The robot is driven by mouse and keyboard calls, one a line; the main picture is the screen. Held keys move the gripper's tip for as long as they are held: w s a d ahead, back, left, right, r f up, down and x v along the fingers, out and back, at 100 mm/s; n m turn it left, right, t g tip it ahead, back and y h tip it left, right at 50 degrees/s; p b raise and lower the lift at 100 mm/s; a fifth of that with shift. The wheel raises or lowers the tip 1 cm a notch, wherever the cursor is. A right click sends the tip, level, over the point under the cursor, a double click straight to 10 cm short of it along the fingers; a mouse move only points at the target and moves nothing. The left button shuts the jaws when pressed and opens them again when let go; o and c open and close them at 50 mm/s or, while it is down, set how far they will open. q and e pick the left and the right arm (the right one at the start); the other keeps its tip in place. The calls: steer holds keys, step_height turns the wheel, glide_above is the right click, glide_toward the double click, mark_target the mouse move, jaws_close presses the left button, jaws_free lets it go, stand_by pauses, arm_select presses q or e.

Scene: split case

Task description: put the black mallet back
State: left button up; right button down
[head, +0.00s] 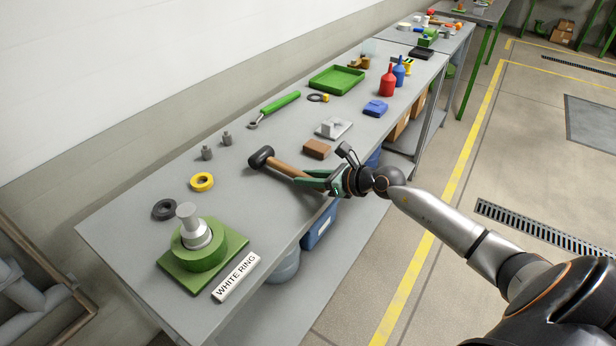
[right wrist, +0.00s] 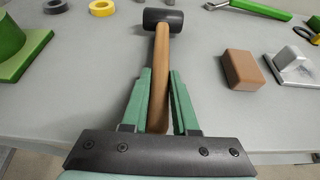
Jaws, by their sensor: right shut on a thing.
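The black mallet (head: 262,158) has a black head and a brown wooden handle. It is at the middle of the grey workbench, its head toward the back. My right gripper (head: 308,181) reaches in from the right and is shut on the handle. In the right wrist view the mallet's head (right wrist: 169,19) is at the top, and the handle runs down between the green fingers of my right gripper (right wrist: 162,88). I cannot tell whether the head touches the bench or is just above it. My left gripper is not in view.
A yellow tape roll (head: 202,182), a brown block (head: 317,149) and a green wrench (head: 280,103) lie around the mallet. Bare bench surrounds the head.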

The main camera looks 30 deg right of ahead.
steer(key=shift+f+b, duration=0.3)
steer(key=shift+f, duration=0.05)
steer(key=c, duration=0.7)
jaws_free()
steer(key=shift+o, duration=0.9)
steer(key=shift+f, duration=0.2)
steer(key=o, duration=0.4)
steer(key=shift+r, duration=0.1)
steer(key=shift+s+d, duration=0.15)
steer(key=shift+s, duration=0.15)
steer(key=shift+v, duration=2)
steer(key=shift+s+d+r, duration=0.2)
steer(key=shift+s+r, duration=0.2)
steer(key=shift+s, duration=0.15)
